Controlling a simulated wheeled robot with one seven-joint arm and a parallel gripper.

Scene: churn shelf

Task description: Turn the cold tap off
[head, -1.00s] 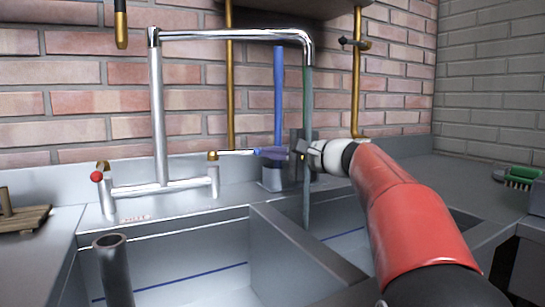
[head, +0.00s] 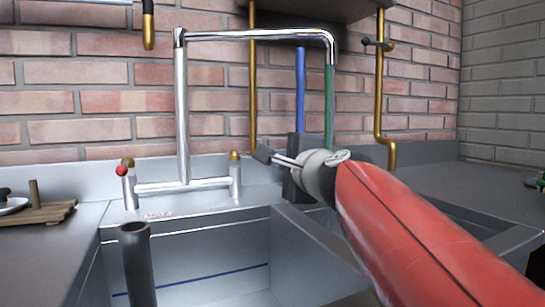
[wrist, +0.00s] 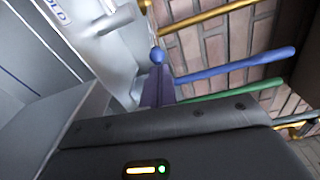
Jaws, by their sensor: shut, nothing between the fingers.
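The cold tap (head: 235,180) is the right-hand one on the chrome mixer, with a brass top. Its lever is not visible in the head view. In the wrist view, a blue knob (wrist: 157,57) shows close to my gripper, near the partly visible COLD label (wrist: 56,12). I cannot tell whether the gripper touches the knob. My gripper (head: 264,153) is shut and empty, just right of the cold tap. The spout (head: 331,50) is above my wrist. No water stream shows over the sink; my arm covers some of that area.
The red-knobbed tap (head: 122,171) is at the left of the mixer. Blue (head: 300,90) and green (head: 329,105) rods stand upright behind my gripper. A dark pipe (head: 137,262) rises in front, by the sink (head: 200,255). A wooden rack (head: 45,213) is at far left.

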